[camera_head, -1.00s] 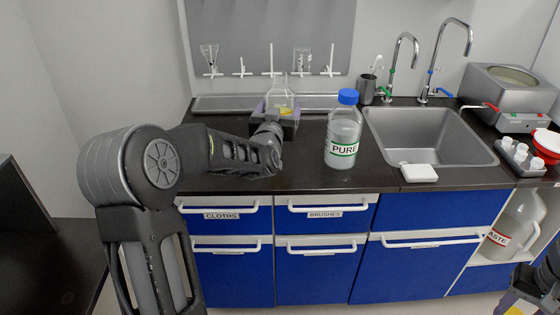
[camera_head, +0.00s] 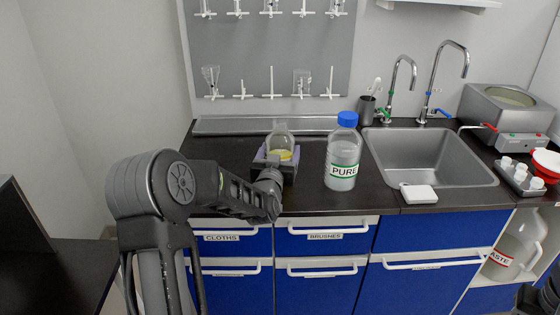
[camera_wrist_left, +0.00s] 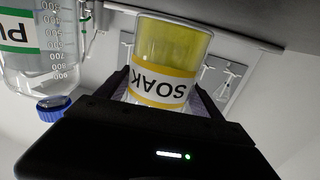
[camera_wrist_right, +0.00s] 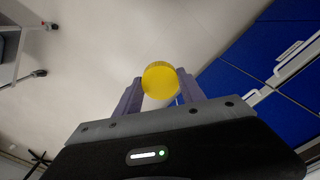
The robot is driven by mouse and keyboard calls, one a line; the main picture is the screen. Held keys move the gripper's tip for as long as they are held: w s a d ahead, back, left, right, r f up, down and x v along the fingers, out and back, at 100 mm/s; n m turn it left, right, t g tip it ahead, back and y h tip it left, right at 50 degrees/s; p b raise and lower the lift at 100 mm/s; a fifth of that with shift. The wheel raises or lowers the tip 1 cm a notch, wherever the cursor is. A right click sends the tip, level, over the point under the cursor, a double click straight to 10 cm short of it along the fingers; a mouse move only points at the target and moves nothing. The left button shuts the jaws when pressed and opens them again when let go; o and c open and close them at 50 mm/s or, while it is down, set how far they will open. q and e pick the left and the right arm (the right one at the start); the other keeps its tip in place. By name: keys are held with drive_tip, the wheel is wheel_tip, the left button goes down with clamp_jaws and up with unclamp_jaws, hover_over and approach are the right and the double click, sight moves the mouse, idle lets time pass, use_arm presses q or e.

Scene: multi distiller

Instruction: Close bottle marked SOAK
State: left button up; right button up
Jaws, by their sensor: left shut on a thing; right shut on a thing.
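The SOAK bottle (camera_head: 281,138) is clear, with yellow liquid and a bare neck. It is roughly upright over the left part of the counter. My left gripper (camera_head: 275,166) is shut around it. In the left wrist view the SOAK label on the bottle (camera_wrist_left: 163,80) appears upside down between the fingers. I cannot tell whether its base touches the counter. My right gripper (camera_wrist_right: 160,92) is shut on a round yellow cap (camera_wrist_right: 160,80), held at the fingertips away from the bottle. In the head view only a dark piece of my right arm shows at the lower right edge.
The PURE bottle (camera_head: 343,160) with a blue cap stands close right of the SOAK bottle. A sink (camera_head: 430,160) with taps and a white block (camera_head: 418,194) lie further right. A pegboard (camera_head: 270,60) is behind. The counter's front left is clear.

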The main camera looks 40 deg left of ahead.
use_arm(q)
wheel_tip(320, 180, down, 3)
drive_tip(key=shift+r, duration=0.1)
use_arm(e)
drive_tip(key=shift+r, duration=0.15)
use_arm(q)
drive_tip(key=shift+f, duration=0.2)
use_arm(e)
drive_tip(key=shift+f, duration=0.25)
use_arm(q)
drive_tip(key=o, duration=2.1)
use_arm(e)
drive_tip(key=shift+r, duration=0.1)
use_arm(q)
drive_tip(key=shift+s, duration=0.1)
use_arm(e)
drive_tip(key=shift+r, duration=0.1)
use_arm(q)
drive_tip(key=b+v, duration=0.1)
drive_tip(key=v, duration=1.1)
drive_tip(key=shift+r+b, duration=0.1)
drive_tip(key=shift+b, duration=0.25)
use_arm(e)
drive_tip(key=shift+f, duration=0.9)
